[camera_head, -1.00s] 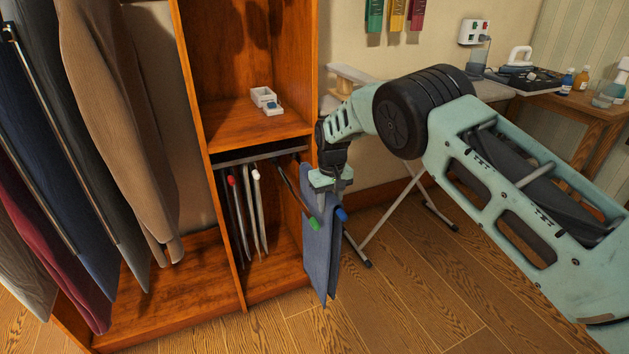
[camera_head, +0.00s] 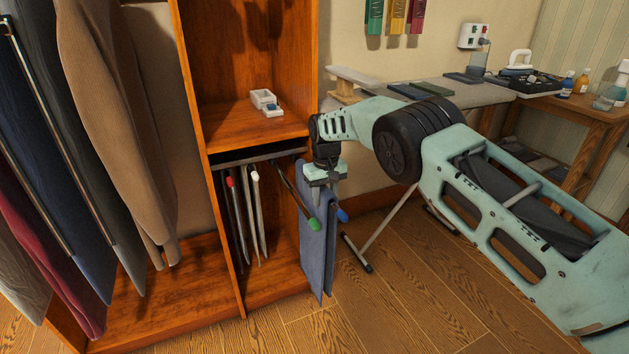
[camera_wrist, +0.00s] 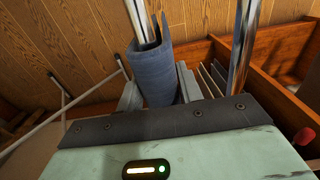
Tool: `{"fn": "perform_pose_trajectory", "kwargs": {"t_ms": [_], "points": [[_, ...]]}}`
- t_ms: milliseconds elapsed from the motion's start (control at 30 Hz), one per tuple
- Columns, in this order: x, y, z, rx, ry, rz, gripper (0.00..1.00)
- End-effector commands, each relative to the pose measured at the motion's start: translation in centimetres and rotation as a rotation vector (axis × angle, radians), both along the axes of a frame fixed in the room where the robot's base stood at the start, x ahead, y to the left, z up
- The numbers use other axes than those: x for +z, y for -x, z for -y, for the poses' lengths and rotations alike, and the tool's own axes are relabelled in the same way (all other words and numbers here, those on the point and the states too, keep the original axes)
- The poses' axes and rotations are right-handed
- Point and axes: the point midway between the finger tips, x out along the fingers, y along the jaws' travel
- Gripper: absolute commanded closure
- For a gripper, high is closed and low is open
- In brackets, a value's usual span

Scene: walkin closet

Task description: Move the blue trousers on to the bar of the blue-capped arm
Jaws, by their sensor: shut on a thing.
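The blue trousers (camera_head: 314,262) hang folded at the right side of the wardrobe. My gripper (camera_head: 324,184) is above them, shut on their upper part. The blue cap (camera_head: 342,215) shows just right of the trousers, and a green cap (camera_head: 314,224) shows in front of their left part. In the wrist view, the trousers (camera_wrist: 160,70) are between my fingers (camera_wrist: 160,92), curled beside or around a shiny bar (camera_wrist: 136,18). Another shiny bar (camera_wrist: 243,45) stands apart to the right. Whether the trousers rest on the blue-capped bar is hidden.
Red-capped (camera_head: 231,181) and white-capped (camera_head: 255,176) arms with hanging garments are left of the green one. A wooden divider (camera_head: 226,245) and hanging clothes (camera_head: 110,130) are further left. An ironing board (camera_head: 470,95) stands behind my arm. The floor in front is clear.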

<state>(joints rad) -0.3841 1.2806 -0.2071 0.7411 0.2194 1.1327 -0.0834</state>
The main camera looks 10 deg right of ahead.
Motion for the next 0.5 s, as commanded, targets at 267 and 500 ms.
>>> {"fn": "perform_pose_trajectory", "kwargs": {"t_ms": [267,500], "points": [[0.19,-0.08,-0.07,0.000,-0.002,0.003,0.96],[-0.08,-0.08,-0.05,0.000,-0.002,0.003,0.96]]}}
